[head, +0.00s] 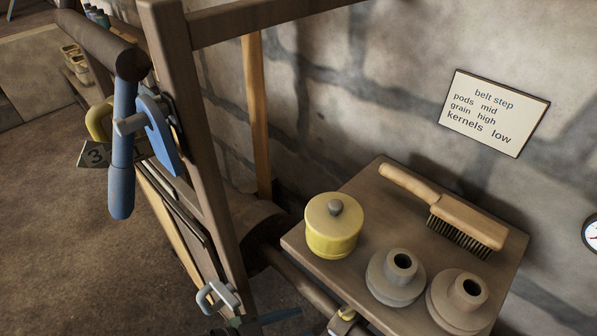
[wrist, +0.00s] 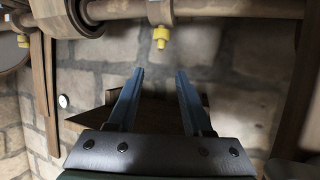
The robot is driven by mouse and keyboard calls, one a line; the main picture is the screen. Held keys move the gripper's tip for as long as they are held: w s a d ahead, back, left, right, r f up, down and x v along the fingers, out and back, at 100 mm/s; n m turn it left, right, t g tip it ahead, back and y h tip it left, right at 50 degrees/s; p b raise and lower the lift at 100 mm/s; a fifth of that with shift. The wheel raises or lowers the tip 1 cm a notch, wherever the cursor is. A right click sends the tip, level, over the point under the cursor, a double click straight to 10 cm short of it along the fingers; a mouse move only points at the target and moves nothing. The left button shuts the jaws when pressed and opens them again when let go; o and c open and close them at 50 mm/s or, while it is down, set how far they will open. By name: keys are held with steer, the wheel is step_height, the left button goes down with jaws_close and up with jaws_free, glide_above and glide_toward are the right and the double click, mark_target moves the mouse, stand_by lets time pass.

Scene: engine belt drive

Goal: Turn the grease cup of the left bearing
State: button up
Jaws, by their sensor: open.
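In the wrist view a small yellow grease cup (wrist: 160,37) sits at a bearing block (wrist: 160,12) on a brown shaft (wrist: 205,10). I cannot tell for sure whether this is the left bearing. My gripper (wrist: 160,72) is open and empty, its two blue fingers pointing at the cup. The cup lies beyond the fingertips, in line with the gap and apart from them. Another small yellow piece (wrist: 22,41) shows at the left edge of the wrist view.
A blue lever (head: 122,150) hangs by a wooden post (head: 195,130). A belt-step sign (head: 493,113) is on the stone wall.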

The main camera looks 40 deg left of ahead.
steer(key=o, duration=0.6)
steer(key=shift+o, duration=0.8)
steer(key=shift+d+f, duration=0.25)
steer(key=shift+d, duration=0.05)
steer(key=d+f+n+t+b, duration=0.4)
steer(key=d+n+b, duration=0.1)
steer(key=d+n, duration=0.35)
steer(key=m+g+y+b, duration=1)
steer(key=m+y+b, duration=0.4)
steer(key=m+y, duration=1.05)
glide_toward(351, 311)
steer(key=w+a+h, duration=0.1)
steer(key=a, duration=0.2)
steer(key=w+a+r+m+h, duration=0.1)
steer(key=a, duration=0.2)
steer(key=w+a+r+m+h+b, duration=0.1)
steer(key=a, duration=0.3)
steer(key=shift+w, duration=0.25)
steer(key=c, duration=1.4)
